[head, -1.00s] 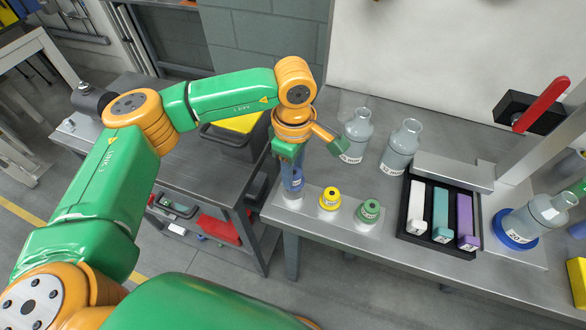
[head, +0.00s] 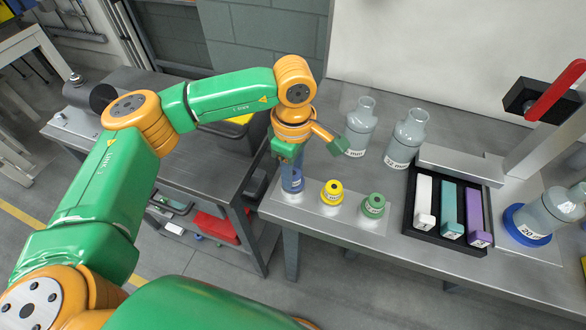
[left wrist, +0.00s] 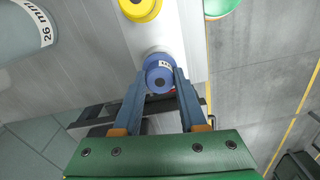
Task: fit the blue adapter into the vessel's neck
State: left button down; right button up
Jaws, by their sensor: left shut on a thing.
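The blue adapter (head: 292,183) is at the left end of a pale strip, under my left gripper (head: 290,166). In the left wrist view the blue adapter (left wrist: 159,78) sits between the two blue-grey fingers of the left gripper (left wrist: 161,84), which is shut on it. I cannot tell whether its foot touches the strip. A grey vessel marked 20 (head: 548,212) stands tilted in the picture on a blue ring at the right. Two more grey vessels (head: 361,125) (head: 407,138) stand at the back of the bench. My right gripper is not in view.
A yellow adapter (head: 332,193) and a green adapter (head: 374,205) stand on the strip (head: 350,214) beside the blue one. A black tray (head: 410,229) holds white, teal and purple blocks. A stand with a red lever (head: 556,91) rises at the right.

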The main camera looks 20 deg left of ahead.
pick_arm(q)
jog(key=shift+f, duration=0.2)
dwell(0.4)
jog(key=shift+c, duration=1.9)
grip_release()
notch_tip(320, 180, up, 6)
jog(key=shift+r+b, duration=0.25)
jog(key=shift+b, duration=0.85)
jog(key=shift+r, duration=0.35)
jog(key=shift+f, duration=0.1)
